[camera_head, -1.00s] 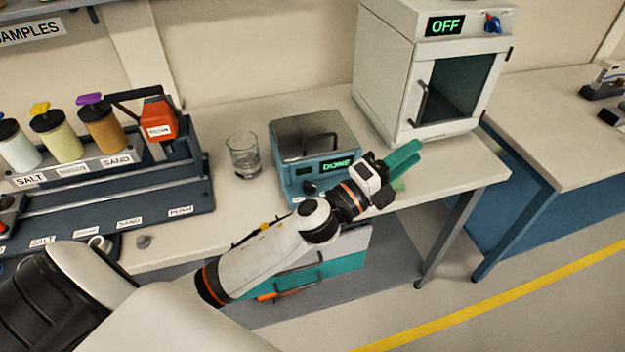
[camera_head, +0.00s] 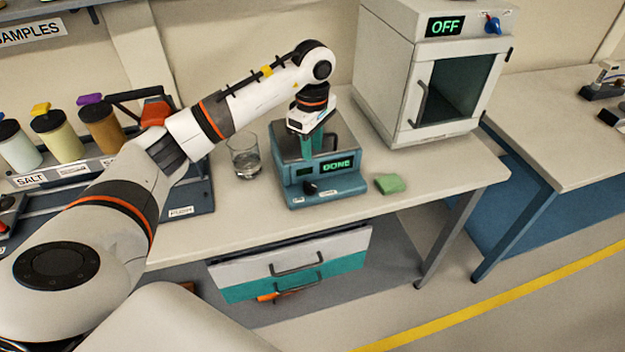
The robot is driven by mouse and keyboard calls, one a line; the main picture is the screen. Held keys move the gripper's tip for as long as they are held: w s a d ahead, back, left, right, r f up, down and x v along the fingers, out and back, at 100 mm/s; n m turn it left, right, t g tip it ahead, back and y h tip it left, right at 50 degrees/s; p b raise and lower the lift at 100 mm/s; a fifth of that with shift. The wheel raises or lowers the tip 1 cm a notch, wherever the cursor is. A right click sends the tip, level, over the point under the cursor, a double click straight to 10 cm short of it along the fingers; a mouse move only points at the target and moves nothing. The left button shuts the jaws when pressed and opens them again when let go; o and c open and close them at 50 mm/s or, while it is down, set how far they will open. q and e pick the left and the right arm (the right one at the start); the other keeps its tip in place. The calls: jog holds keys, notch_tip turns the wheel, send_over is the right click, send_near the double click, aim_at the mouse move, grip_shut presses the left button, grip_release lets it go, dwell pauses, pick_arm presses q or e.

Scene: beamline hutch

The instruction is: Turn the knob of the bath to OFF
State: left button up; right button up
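The bath (camera_head: 345,182) is a teal box on the bench with a metal-grey lid. Its front display (camera_head: 336,164) reads DONE in green. A small dark knob (camera_head: 310,188) sits low on the front, left of centre; its pointer is too small to read. My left gripper (camera_head: 310,152) points down over the bath's top, above and behind the knob, apart from it. Its teal fingers overlap in this view, so their gap is unclear, and they hide part of the lid. My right gripper is out of view.
A glass beaker (camera_head: 243,158) stands left of the bath, and a green sponge (camera_head: 390,184) lies to its right. A white oven (camera_head: 385,75) with an OFF display stands behind right. The sample rack (camera_head: 190,190) is at left, partly behind my arm. The bench's right front is clear.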

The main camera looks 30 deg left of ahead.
aim_at(313, 185)
pick_arm(q)
notch_tip(313, 185, down, 10)
jog(key=p, duration=0.3)
jog(key=shift+d+f, duration=0.1)
jog(key=shift+d, duration=0.05)
jog(key=shift+f, duration=0.75)
jog(key=shift+c, duration=0.5)
grip_shut()
